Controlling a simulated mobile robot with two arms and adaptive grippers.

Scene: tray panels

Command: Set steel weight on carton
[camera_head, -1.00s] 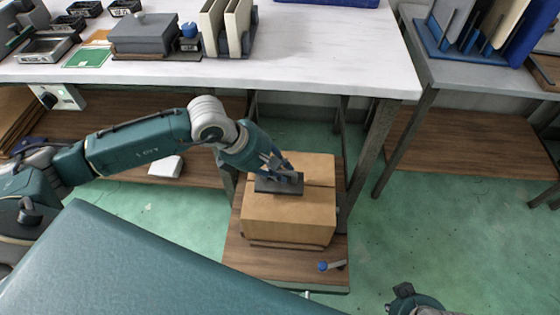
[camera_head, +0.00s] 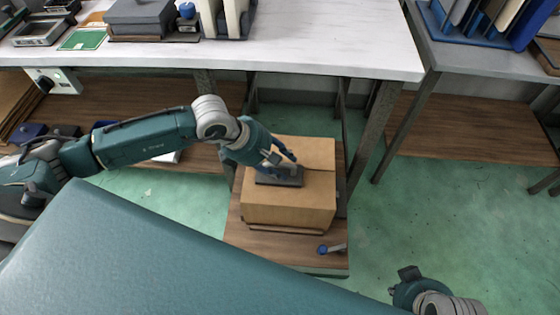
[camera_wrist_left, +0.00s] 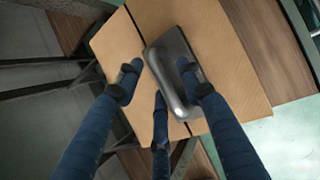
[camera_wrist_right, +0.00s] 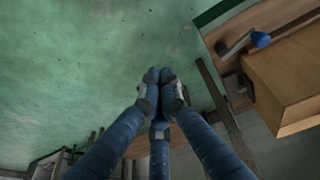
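The steel weight (camera_head: 280,177) is a dark flat plate with a raised bar handle. It lies flat on top of the cardboard carton (camera_head: 290,212), towards its left side. The weight (camera_wrist_left: 195,65) and carton (camera_wrist_left: 215,30) also show in the left wrist view. My left gripper (camera_head: 284,160) is just above the weight. Its fingers (camera_wrist_left: 160,78) are spread on either side of the handle, with a gap around it. My right gripper (camera_wrist_right: 159,76) is shut and empty, with its fingertips together over the green floor. It shows at the lower right in the head view (camera_head: 408,276).
The carton stands on a low wooden platform (camera_head: 285,256) with a blue-knobbed handle (camera_head: 330,249) at its front. A white-topped workbench (camera_head: 330,45) stands behind, with trays and racks on it. A second table (camera_head: 480,58) stands to the right. Open green floor (camera_head: 400,220) lies right of the platform.

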